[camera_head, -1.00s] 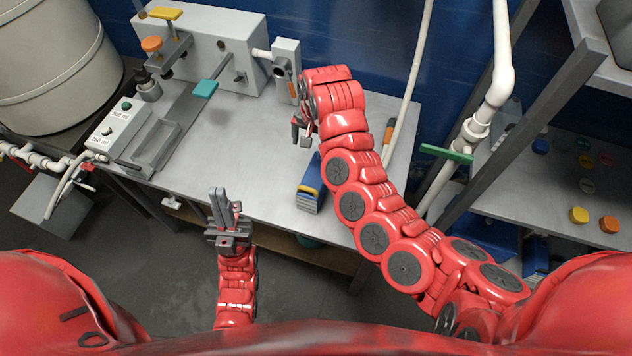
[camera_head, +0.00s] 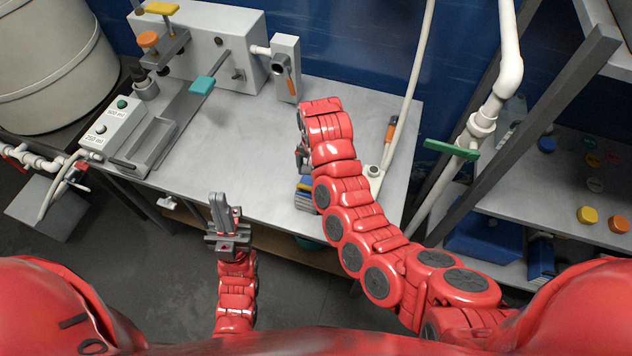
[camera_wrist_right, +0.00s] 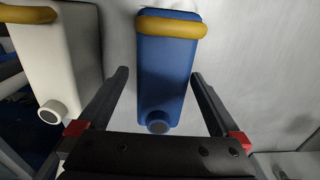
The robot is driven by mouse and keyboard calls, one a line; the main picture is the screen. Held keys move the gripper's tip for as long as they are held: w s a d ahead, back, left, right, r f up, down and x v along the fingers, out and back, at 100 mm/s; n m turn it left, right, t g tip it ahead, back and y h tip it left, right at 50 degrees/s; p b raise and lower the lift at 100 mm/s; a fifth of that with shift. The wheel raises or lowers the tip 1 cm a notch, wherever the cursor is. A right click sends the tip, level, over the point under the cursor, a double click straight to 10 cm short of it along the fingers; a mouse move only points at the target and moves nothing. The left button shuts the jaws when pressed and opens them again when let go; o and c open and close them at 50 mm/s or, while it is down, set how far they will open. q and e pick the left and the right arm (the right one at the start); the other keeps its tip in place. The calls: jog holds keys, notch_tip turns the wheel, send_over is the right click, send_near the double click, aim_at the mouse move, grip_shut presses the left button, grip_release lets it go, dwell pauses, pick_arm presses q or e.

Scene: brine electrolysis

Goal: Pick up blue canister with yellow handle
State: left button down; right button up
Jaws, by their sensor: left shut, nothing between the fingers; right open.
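The blue canister (camera_wrist_right: 165,65) with its yellow handle (camera_wrist_right: 172,25) is in the middle of the right wrist view. My right gripper (camera_wrist_right: 160,76) is open, with one finger on each side of the canister and visible gaps between. In the head view my right gripper (camera_head: 301,158) is low over the table, mostly hidden by its own arm. A blue and yellow item (camera_head: 304,196) shows beside that arm; I cannot tell if it is the canister. My left gripper (camera_head: 222,205) is shut and empty at the table's front edge.
A white canister (camera_wrist_right: 45,60) with a yellow handle stands left of the blue one in the right wrist view. The grey table (camera_head: 255,180) carries an apparatus (camera_head: 200,45) at the back left. A white pipe (camera_head: 500,80) and shelf are at right.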

jog(key=shift+w+f+p, duration=0.1)
jog(key=shift+f+p, duration=0.25)
jog(key=shift+f, duration=0.05)
jog(key=f, duration=0.1)
jog(key=f+p, duration=0.1)
jog(key=f, duration=0.1)
jog(key=shift+w+a+f, duration=0.1)
jog(key=shift+w+f, duration=0.15)
jog(key=shift+w, duration=0.05)
jog(key=shift+s+f, duration=0.1)
jog(key=shift+f, duration=0.4)
jog(key=shift+c, duration=0.3)
jog(key=c, duration=1.3)
jog(key=shift+r, duration=0.1)
